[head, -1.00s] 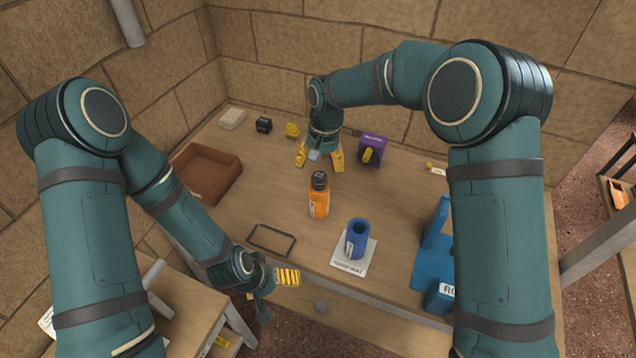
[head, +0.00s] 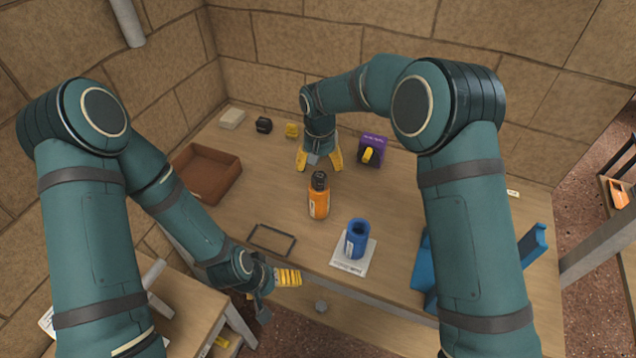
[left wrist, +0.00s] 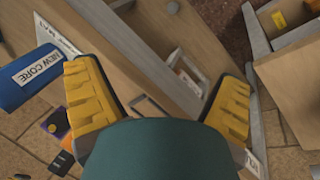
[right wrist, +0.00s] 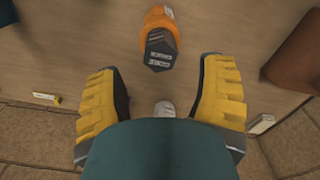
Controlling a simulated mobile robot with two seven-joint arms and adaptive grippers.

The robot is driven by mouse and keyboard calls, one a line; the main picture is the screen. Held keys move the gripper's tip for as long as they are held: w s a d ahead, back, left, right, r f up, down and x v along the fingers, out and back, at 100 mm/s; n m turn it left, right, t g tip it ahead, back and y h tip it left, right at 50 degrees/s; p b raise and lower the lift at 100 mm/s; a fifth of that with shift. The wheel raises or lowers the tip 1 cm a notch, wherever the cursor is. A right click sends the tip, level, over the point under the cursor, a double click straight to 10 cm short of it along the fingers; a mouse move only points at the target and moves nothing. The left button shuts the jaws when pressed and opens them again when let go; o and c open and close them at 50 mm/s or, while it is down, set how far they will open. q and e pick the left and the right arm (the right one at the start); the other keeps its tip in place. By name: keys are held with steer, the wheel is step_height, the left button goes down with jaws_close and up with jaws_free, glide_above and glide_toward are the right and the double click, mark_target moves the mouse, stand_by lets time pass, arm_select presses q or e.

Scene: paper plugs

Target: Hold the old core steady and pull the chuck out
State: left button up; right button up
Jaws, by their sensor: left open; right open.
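An orange cylinder (head: 318,203) stands upright on the table with a dark cap (head: 319,181) on top. In the right wrist view the dark cap (right wrist: 161,50) reads "CORE CHUCK". Which part is the old core I cannot tell. A blue hollow cylinder (head: 357,242) stands on a white mat; its label reads "NEW CORE" in the left wrist view (left wrist: 30,80). My right gripper (head: 320,160) is open and empty, pointing down behind the orange cylinder, apart from it. My left gripper (head: 288,277) is open and empty near the table's front edge, left of the mat.
A brown tray (head: 207,190) stands at the left. A purple box (head: 372,146) stands right of my right gripper. A black frame (head: 272,239) lies near the front edge. A blue stand (head: 533,243) is partly hidden by my right arm. Small blocks line the back.

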mark_target(319, 197)
arm_select(q)
steer(key=shift+o, duration=0.3)
steer(key=w+d+n+t, duration=0.1)
steer(key=w+d+n, duration=0.1)
steer(key=n, duration=0.3)
steer(key=w+d+r+n+t+h, duration=0.1)
steer(key=w+n+t, duration=0.1)
steer(key=n, duration=0.3)
steer(key=w+d+n+t, duration=0.2)
steer(key=w+n, duration=0.2)
steer(key=n, duration=0.1)
steer(key=shift+d+r+h, duration=0.3)
steer(key=shift+d+h, duration=0.05)
steer(key=shift+h, duration=0.05)
steer(key=w+r+n+t, duration=0.5)
steer(key=w+n, duration=0.2)
steer(key=n, duration=0.7)
steer(key=shift+n+y, duration=0.3)
steer(key=x, duration=1.2)
steer(key=shift+d+r, duration=0.25)
steer(key=shift+r, duration=0.1)
steer(key=c, duration=1.4)
